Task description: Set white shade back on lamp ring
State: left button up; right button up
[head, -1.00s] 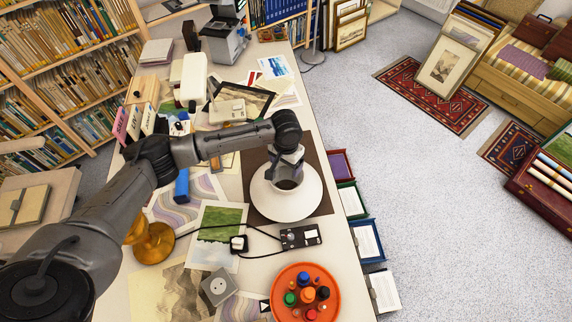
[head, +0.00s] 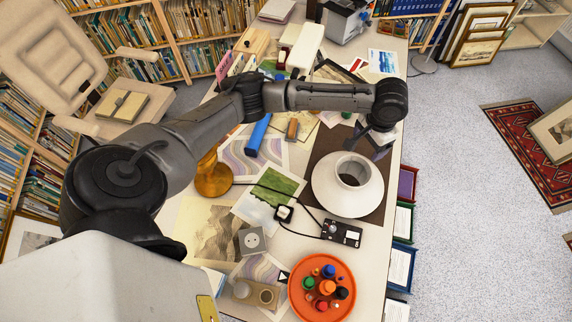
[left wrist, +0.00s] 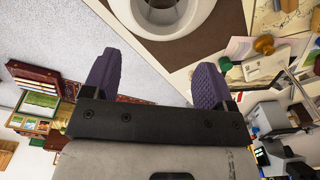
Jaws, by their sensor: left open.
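The white shade (head: 335,197) stands on a dark brown board, wide rim down and its round collar opening facing up. It also shows at the top of the left wrist view (left wrist: 205,22), partly cut off. An amber lamp base (head: 212,180) with a dark cord stands to the left of the shade; I cannot make out its ring. My left gripper (head: 382,146) is just behind and right of the shade's collar, apart from it. In the left wrist view its two purple fingers (left wrist: 155,80) are spread and empty. My right gripper is not in view.
The brown board (head: 328,148) lies near the table's right edge. A black switch box (head: 342,233), a grey socket block (head: 251,241) and an orange tray (head: 298,300) of small pots are in front. Prints cover the left side. Framed prints (head: 401,222) stand beside the table.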

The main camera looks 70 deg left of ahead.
pick_arm(q)
jog(key=s+d+f+m+t+h, duration=0.2)
jog(key=s+d+f+m+h, duration=0.15)
jog(key=s+d+f, duration=0.95)
jog(key=s+t+y, duration=0.1)
jog(key=s, duration=0.8)
jog(key=shift+s+d, duration=0.2)
jog(key=shift+d, duration=0.15)
jog(key=shift+o, duration=0.4)
jog(key=s+a+y, duration=0.2)
jog(key=s+a, duration=0.3)
jog(key=s, duration=0.4)
jog(key=shift+r+n+t, duration=0.2)
jog(key=shift+n+t, duration=0.1)
jog(key=shift+n, duration=0.15)
jog(key=shift+w, duration=0.1)
